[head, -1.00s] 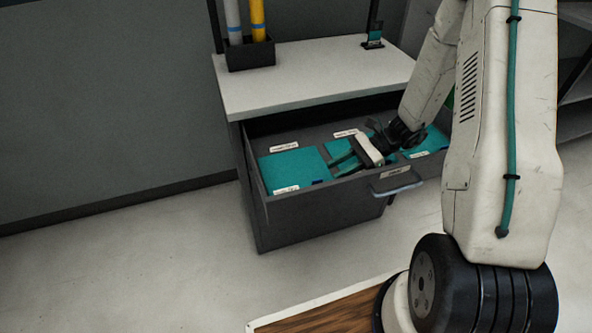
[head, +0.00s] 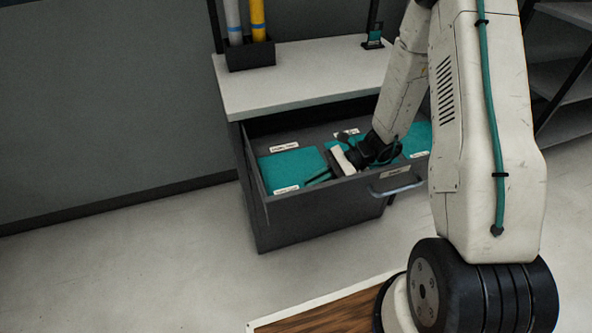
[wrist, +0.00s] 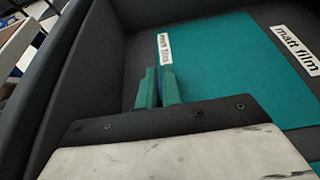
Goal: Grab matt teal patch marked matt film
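The matt teal patch (head: 290,164) lies flat in the left part of the open drawer. In the wrist view it is the teal sheet (wrist: 232,75), with a white label reading "matt film" (wrist: 165,48) at its edge. My gripper (head: 307,181) reaches down over the patch's right front corner. In the wrist view the fingers (wrist: 158,78) stand slightly apart, with a bit of blue between them that looks like the patch's small blue tab. Whether they touch it is hard to tell. The gripper body hides part of the patch.
The drawer (head: 330,200) has dark walls close around my gripper. A second white "matt film" label (wrist: 296,50) is on the drawer floor beside the patch. Another teal patch (head: 416,138) lies at the drawer's right. The white cabinet top (head: 310,78) is above and behind.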

